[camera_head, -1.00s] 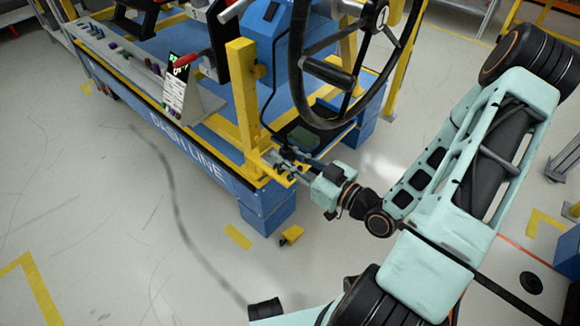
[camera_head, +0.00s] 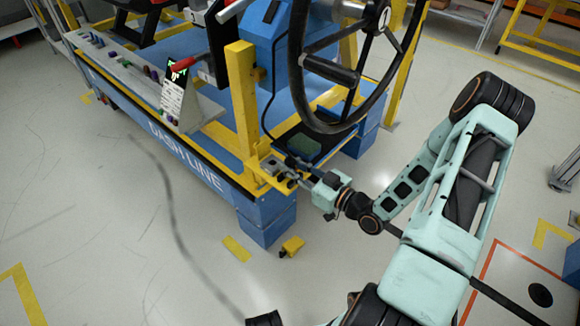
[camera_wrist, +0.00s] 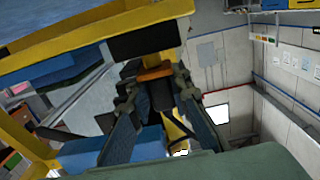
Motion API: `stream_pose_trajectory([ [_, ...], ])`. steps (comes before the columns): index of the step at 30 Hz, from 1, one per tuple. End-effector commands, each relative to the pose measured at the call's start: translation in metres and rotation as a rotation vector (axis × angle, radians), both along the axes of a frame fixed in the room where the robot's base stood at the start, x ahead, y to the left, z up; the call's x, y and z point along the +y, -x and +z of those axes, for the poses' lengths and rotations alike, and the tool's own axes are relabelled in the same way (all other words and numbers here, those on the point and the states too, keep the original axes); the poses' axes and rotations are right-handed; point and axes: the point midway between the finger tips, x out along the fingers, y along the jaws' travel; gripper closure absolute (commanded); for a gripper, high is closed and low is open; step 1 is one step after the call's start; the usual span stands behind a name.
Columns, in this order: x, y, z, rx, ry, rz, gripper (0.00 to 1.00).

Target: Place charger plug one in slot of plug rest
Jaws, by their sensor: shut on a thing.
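My gripper (camera_head: 293,178) is at the yellow bracket at the front corner of the blue cart, level with its edge. In the wrist view, my gripper (camera_wrist: 160,100) has its two fingers closed on a dark plug (camera_wrist: 160,94) with an orange band at its far end. I take this as charger plug one. The plug's tip is close to a black block (camera_wrist: 145,40) under a yellow plate; I cannot tell whether they touch. A small grey holder (camera_head: 271,165) on the bracket, probably the plug rest, lies just left of the fingers. Its slot is too small to make out.
A yellow post (camera_head: 243,95) rises beside the bracket. A black steering wheel (camera_head: 345,75) hangs above and behind my gripper. The blue cart (camera_head: 205,170) carries a button panel. A small yellow object (camera_head: 292,246) is on the floor. Floor to the left is clear.

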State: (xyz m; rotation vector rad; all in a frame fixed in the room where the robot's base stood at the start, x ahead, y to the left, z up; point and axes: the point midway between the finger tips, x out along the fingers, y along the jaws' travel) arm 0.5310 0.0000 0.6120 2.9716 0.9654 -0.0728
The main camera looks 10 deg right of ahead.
Motion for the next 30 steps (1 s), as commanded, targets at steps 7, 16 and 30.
stream_pose_trajectory([
  [7,0.0,0.0,-0.004,-0.001,-0.001,0.0,1.0],
  [16,0.0,0.0,-0.012,0.0,-0.001,0.0,1.0],
  [30,0.0,0.0,-0.011,0.001,-0.001,0.0,0.65],
])
